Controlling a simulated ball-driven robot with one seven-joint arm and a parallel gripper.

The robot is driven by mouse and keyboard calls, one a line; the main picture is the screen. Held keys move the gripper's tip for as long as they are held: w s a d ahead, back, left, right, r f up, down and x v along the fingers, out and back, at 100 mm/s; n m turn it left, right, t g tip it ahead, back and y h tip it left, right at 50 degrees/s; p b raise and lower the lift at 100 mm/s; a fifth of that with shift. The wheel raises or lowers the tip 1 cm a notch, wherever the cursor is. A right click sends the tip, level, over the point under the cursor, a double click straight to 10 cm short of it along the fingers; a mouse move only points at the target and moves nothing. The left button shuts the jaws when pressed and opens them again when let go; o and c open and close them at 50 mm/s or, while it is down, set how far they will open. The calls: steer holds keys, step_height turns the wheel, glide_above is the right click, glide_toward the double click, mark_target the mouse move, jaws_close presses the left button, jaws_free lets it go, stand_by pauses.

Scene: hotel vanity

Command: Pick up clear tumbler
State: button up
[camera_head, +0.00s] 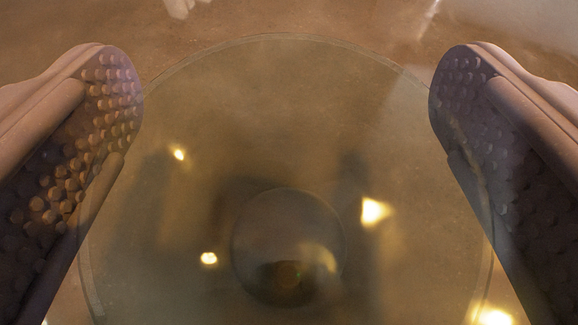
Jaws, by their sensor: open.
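The clear tumbler (290,130) fills the middle of the view as a wide, see-through round shape with a thin pale rim. A smaller, darker circle (288,225) shows within it, low in the middle. My gripper (287,95) is open, with one studded finger on the left and one on the right of the tumbler. The fingers overlap the sides of its round outline in the picture. I cannot tell whether either finger touches the glass. The lower edge of the tumbler is cut off by the frame.
A brown, glossy surface (330,18) shows beyond the rim. Bright warm reflections lie over the glass and at the lower right. Pale blurred shapes sit at the top edge and are too unclear to name. No other obstacle shows clearly.

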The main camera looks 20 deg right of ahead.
steer(key=shift+r, duration=0.1)
steer(key=c, duration=1.1)
